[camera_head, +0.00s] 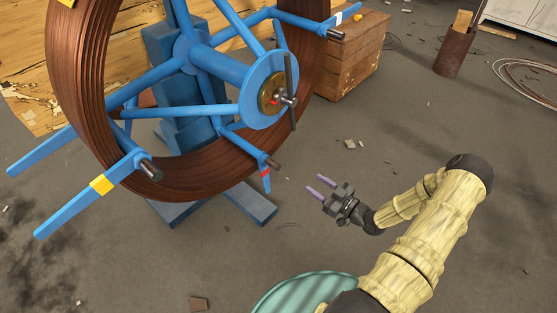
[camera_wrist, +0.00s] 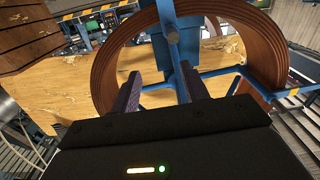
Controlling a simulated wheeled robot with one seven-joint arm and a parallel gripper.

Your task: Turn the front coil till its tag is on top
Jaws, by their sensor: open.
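The front coil (camera_head: 88,100) is a large ring of brown ribbed pipe on a blue spoked reel (camera_head: 170,118); it also shows in the wrist view (camera_wrist: 107,62). The spokes carry coloured bands: a yellow band (camera_head: 102,185) at lower left, a red band (camera_head: 265,178) at lower right, a white band (camera_head: 338,18) at upper right and another yellow one cut by the top edge. I cannot tell which is the tag. My gripper (camera_head: 313,184) is open and empty, right of the red-banded spoke end and apart from it. In the wrist view its purple fingers (camera_wrist: 161,72) point towards the coil.
A round hub plate with a dark handle bar (camera_head: 290,90) sticks out at the reel's centre. Blue stand feet (camera_head: 250,207) rest on the floor. A wooden crate (camera_head: 350,62) stands behind right, with a rusty bin (camera_head: 456,52) farther off. The floor right of the reel is mostly clear.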

